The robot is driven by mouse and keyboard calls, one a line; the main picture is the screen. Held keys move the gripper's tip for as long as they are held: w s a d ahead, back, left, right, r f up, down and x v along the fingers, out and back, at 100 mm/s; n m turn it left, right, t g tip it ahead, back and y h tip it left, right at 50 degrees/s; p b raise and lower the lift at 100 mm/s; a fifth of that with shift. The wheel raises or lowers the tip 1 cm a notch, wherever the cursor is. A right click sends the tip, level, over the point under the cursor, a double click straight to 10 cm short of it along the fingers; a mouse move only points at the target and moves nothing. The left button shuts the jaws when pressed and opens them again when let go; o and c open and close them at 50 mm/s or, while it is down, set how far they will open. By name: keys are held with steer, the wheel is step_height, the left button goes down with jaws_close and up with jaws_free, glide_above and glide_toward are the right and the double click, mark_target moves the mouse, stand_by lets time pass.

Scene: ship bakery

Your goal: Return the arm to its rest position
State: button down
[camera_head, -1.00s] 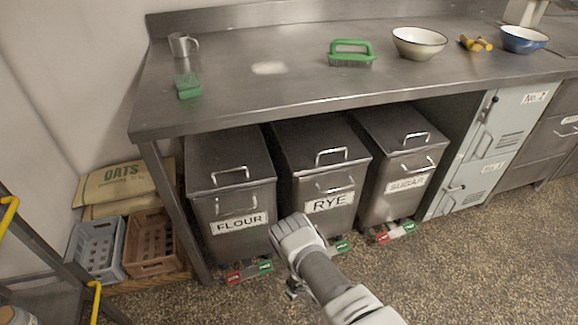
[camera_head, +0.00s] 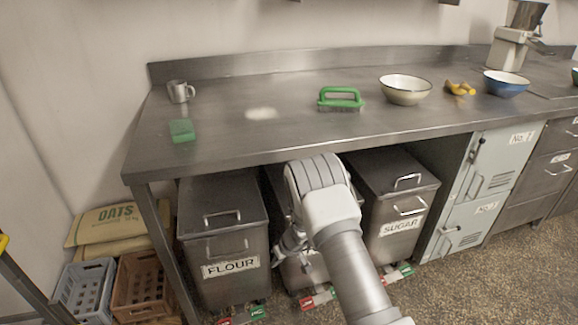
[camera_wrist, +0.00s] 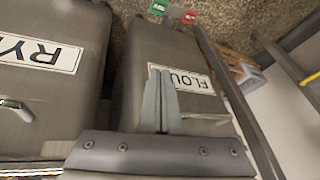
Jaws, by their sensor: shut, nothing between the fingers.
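My gripper (camera_head: 290,245) hangs below my raised wrist, in front of the rye bin (camera_head: 304,268), which my arm mostly hides in the head view. In the wrist view my gripper (camera_wrist: 161,72) is shut with its fingers together and nothing between them. Its fingers overlap the flour bin's label (camera_wrist: 195,93) in that view; I cannot tell how far apart they are. The flour bin (camera_head: 222,240) stands left of my gripper, and the sugar bin (camera_head: 395,205) stands to the right of my arm.
The steel counter (camera_head: 215,110) runs above the bins, close to my wrist. On it are a mug (camera_head: 180,91), a green sponge (camera_head: 181,130), a green-handled brush (camera_head: 340,99) and a cream bowl (camera_head: 405,90). Crates (camera_head: 143,285) stand at left. A locker (camera_head: 480,190) is at right.

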step_height(320, 180, up, 20)
steer(key=d+m, duration=0.1)
steer(key=s+d+r+m, duration=0.1)
steer(key=s+d+r, duration=0.1)
steer(key=s+r, duration=0.35)
steer(key=s+d+r, duration=0.2)
steer(key=s+r, duration=0.1)
steer(key=r, duration=0.6)
steer(key=s+d+r+m+t+h, duration=0.1)
steer(key=s+d+r, duration=0.25)
steer(key=s, duration=0.45)
steer(key=s+d+r+m+t+h, duration=0.1)
steer(key=s+d+r+m+h, duration=0.15)
steer(key=s+d, duration=0.4)
steer(key=s+d+r+m+t+h, duration=0.1)
steer(key=s+d+r, duration=0.25)
steer(key=s, duration=0.65)
step_height(320, 180, up, 20)
steer(key=p, duration=1.9)
steer(key=shift+s+r+p, duration=0.15)
steer(key=shift+p, duration=0.15)
